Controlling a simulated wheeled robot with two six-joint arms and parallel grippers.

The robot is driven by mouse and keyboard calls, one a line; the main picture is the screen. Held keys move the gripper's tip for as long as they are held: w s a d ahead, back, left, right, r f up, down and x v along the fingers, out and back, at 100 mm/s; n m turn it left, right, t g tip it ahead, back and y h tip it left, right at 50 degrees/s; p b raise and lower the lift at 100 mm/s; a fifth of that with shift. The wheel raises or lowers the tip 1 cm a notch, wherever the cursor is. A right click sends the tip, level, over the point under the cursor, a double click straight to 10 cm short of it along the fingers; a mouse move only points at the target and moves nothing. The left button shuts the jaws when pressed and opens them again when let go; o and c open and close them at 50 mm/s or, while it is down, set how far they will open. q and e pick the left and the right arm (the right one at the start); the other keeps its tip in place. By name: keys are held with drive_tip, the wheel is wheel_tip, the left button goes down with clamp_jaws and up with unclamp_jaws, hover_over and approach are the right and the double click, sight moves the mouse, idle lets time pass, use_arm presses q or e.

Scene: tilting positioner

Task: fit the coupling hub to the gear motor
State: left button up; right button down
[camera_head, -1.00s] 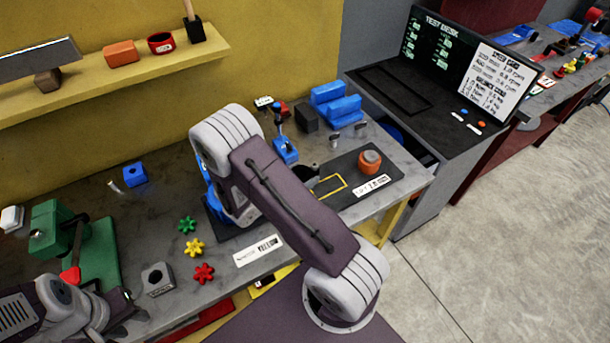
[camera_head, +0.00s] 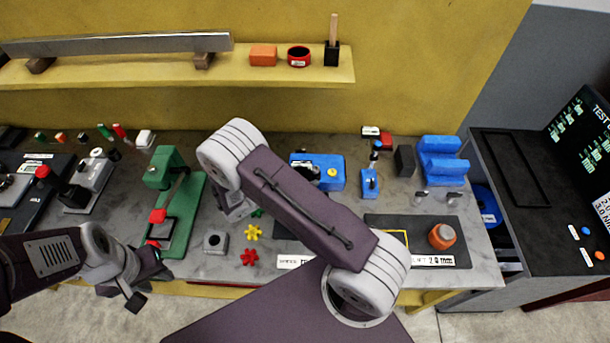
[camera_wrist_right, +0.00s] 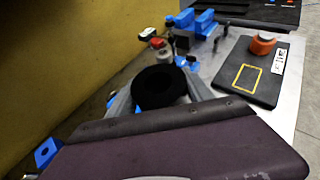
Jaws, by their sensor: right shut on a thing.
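In the right wrist view my right gripper (camera_wrist_right: 160,92) is shut on a black round part with a dark centre, seemingly the coupling hub (camera_wrist_right: 152,84). In the head view my right arm hides this gripper and the part. A blue unit (camera_head: 326,181) with a yellow spot and a dark round piece stands behind my right arm, partly covered. It may be the gear motor; I cannot tell for sure. My left gripper (camera_head: 135,288) hangs low at the left, in front of the bench edge; its finger gap is unclear.
A green press (camera_head: 165,205) with a red handle stands left of a grey bored block (camera_head: 215,240). Yellow (camera_head: 253,232) and red (camera_head: 249,257) star-shaped pieces lie beside it. An orange part (camera_head: 442,236) sits on a dark mat at right. A yellow shelf (camera_head: 130,72) runs above.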

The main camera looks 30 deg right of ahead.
drive_tip(key=shift+d+f+b, duration=0.25)
drive_tip(key=shift+f+b, duration=0.2)
drive_tip(key=shift+f, duration=0.25)
drive_tip(key=f+b, duration=0.2)
drive_tip(key=shift+a+f, duration=0.2)
drive_tip(key=shift+f, duration=0.15)
drive_tip(key=shift+d, duration=0.1)
idle(0.3)
drive_tip(key=shift+f+b, duration=2.3)
drive_tip(key=shift+f, duration=0.25)
drive_tip(key=shift+c, duration=1.6)
unclamp_jaws()
drive_tip(key=shift+s, duration=0.1)
